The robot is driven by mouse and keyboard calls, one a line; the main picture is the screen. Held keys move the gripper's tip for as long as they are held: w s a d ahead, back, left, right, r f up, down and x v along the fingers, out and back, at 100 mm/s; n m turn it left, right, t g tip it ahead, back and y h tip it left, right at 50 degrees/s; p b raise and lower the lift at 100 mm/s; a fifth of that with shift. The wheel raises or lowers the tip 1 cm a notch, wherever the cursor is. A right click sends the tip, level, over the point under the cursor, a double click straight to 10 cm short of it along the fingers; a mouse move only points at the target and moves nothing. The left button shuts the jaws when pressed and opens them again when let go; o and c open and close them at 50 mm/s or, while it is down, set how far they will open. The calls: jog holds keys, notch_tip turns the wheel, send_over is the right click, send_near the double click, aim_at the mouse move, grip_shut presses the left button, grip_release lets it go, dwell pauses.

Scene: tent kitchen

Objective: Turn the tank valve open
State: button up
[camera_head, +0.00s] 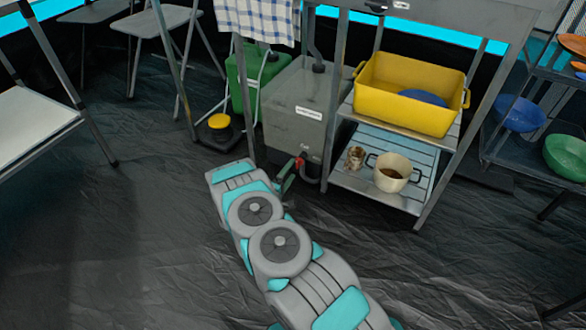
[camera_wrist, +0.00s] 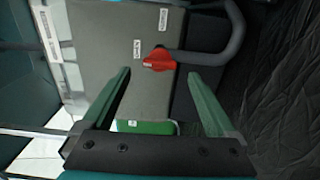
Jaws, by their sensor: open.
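The grey tank (camera_head: 298,105) stands on the floor beside the metal shelf unit. Its red valve (camera_head: 299,162) sits low on its front. My gripper (camera_head: 288,174) is at the tank's front, close by the valve. In the wrist view my gripper (camera_wrist: 159,73) is open, and the handle lies just beyond the fingertips, between them in the picture. I cannot tell whether they touch it.
A grey hose (camera_wrist: 222,55) curves from the valve on the right. The shelf unit (camera_head: 385,195) holds a yellow tub (camera_head: 400,105), a cream pot (camera_head: 392,172) and a tin (camera_head: 355,157). A green canister (camera_head: 240,80) stands left of the tank. The dark floor (camera_head: 130,250) is clear at left.

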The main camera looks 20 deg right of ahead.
jog(key=shift+v, duration=2.5)
